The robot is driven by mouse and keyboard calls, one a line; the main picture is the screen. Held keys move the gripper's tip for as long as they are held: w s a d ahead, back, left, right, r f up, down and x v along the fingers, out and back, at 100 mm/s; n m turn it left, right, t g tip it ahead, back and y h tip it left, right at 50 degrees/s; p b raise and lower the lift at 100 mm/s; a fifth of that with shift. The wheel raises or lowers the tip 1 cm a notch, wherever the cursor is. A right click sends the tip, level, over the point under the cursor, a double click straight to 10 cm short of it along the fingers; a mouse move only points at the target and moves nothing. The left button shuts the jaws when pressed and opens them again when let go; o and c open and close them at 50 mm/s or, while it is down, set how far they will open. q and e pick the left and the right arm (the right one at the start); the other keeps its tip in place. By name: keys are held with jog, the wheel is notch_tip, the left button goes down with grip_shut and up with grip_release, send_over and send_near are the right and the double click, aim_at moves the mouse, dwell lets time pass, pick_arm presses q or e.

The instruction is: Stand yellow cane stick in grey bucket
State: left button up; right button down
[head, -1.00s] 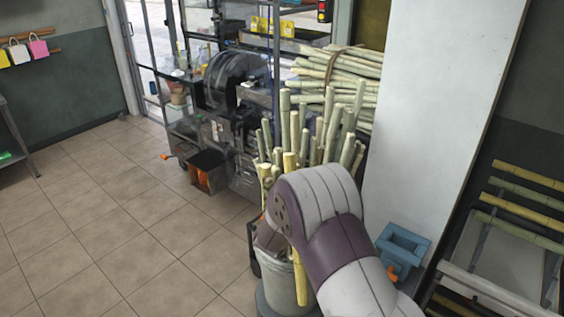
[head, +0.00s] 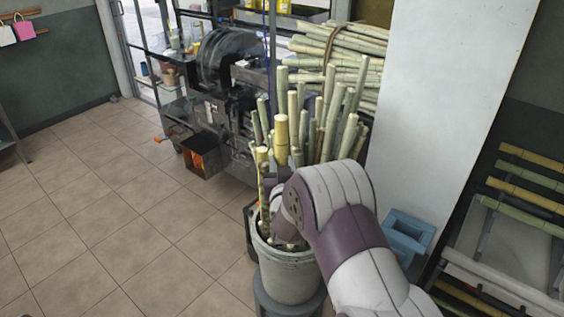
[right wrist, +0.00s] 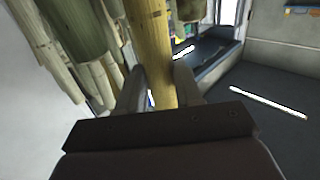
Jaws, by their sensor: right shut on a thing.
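The yellow cane stick (head: 281,140) is upright in the head view, its top showing above my right gripper (head: 277,183). In the right wrist view the yellow cane (right wrist: 152,45) runs between the two fingers of my right gripper (right wrist: 158,88), which is shut on it. The grey bucket (head: 290,282) stands below the gripper. My right forearm and gripper hide the cane's lower end, so I cannot tell whether it is inside the bucket. My left gripper is not in view.
Another thin yellowish cane (head: 262,190) stands at the bucket's left side. The bucket rests on a dark round stand (head: 270,305). Behind is a dense bunch of green canes (head: 340,110). A blue box (head: 407,232) lies right. Tiled floor (head: 130,230) is clear at left.

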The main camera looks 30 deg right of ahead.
notch_tip(320, 180, down, 12)
jog(key=b, duration=1)
jog(key=shift+f+b, duration=0.15)
jog(key=shift+b, duration=0.2)
jog(key=shift+c, duration=0.6)
grip_release()
jog(key=shift+f, duration=0.1)
jog(key=p+v, duration=0.1)
jog(key=v, duration=0.6)
